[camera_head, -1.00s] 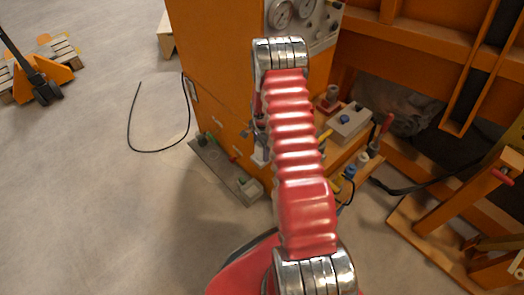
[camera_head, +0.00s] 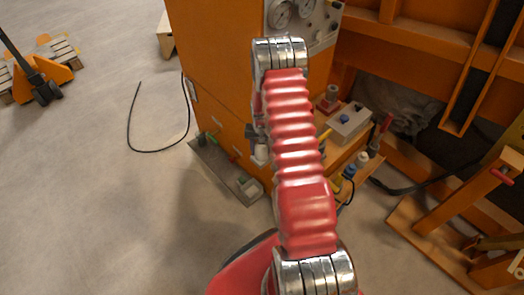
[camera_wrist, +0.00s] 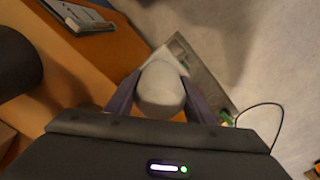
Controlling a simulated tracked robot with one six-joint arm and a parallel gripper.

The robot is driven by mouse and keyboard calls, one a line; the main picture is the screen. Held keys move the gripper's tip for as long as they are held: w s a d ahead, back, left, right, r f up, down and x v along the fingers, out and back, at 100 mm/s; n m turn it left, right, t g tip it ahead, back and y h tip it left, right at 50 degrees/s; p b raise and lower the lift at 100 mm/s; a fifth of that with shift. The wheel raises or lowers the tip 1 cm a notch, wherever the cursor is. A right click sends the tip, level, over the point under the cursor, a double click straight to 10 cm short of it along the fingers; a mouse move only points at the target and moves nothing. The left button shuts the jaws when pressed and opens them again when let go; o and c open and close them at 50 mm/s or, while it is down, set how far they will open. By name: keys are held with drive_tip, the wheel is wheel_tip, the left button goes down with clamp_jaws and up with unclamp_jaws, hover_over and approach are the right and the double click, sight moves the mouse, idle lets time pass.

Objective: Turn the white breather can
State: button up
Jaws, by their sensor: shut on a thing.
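The white breather can (camera_wrist: 160,90) is a pale, rounded cylinder in the middle of the wrist view. My gripper (camera_wrist: 161,98) is shut on it, with one dark finger on each side. In the head view, a small white part of the can (camera_head: 261,152) shows just below my gripper (camera_head: 256,136), in front of the orange cabinet. My red arm hides much of the area to the right of it. The can's lower end and its mount are hidden.
A grey tray (camera_head: 212,160) with small parts lies on the floor by the orange cabinet (camera_head: 215,70). A black cable (camera_head: 130,125) curls on the floor. A wooden shelf with a grey box (camera_head: 350,122) is right of my arm.

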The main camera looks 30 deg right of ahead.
drive_tip(key=shift+w+r+n, duration=0.1)
drive_tip(key=shift+w+n, duration=0.05)
drive_tip(key=shift+n, duration=0.35)
drive_tip(key=o, duration=0.7)
drive_tip(key=shift+o, duration=0.5)
wheel_tip(320, 180, up, 14)
drive_tip(key=shift+f, duration=0.2)
drive_tip(key=shift+o, duration=0.5)
